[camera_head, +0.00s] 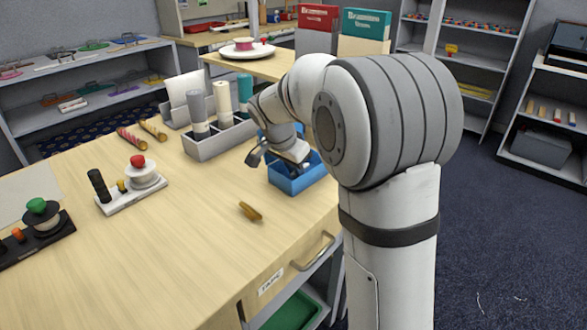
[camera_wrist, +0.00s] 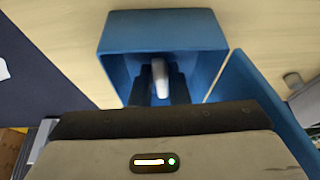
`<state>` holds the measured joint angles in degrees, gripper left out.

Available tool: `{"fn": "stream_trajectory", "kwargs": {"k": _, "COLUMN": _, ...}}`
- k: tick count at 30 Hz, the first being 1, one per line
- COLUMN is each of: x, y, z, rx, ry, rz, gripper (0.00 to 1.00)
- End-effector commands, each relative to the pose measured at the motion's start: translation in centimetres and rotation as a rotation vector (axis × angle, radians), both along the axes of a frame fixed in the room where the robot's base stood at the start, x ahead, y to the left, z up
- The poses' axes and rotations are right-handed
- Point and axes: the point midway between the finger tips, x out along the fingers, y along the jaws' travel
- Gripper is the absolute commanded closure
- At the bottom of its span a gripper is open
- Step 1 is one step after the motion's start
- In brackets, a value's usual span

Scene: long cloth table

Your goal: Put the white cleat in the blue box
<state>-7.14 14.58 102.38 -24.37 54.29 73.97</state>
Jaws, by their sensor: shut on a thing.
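The blue box (camera_head: 297,182) stands near the right edge of the table, beside the grey divided holder. My gripper (camera_wrist: 160,90) points down over the box, and its dark fingers are shut on the white cleat (camera_wrist: 160,74). In the wrist view the cleat lies within the outline of the open blue box (camera_wrist: 160,30). I cannot tell whether the cleat touches the box floor.
A tan cleat-like piece (camera_head: 250,211) lies on the bare table in front of the box. The grey divided holder (camera_head: 222,143) with upright rolls stands left of the box. In the wrist view another blue panel (camera_wrist: 262,95) stands to the right. The front middle table is clear.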

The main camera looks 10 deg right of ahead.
Motion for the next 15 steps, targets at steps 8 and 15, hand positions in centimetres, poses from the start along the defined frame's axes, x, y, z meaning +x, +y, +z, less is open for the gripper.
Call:
{"fn": "stream_trajectory", "kwargs": {"k": 8, "x": 0.00, "y": 0.01, "z": -0.22, "rx": 0.000, "ry": 0.000, "rz": 0.001, "gripper": 0.71}}
{"fn": "stream_trajectory", "kwargs": {"k": 15, "x": 0.00, "y": 0.01, "z": -0.21, "rx": 0.000, "ry": 0.000, "rz": 0.001, "gripper": 0.63}}
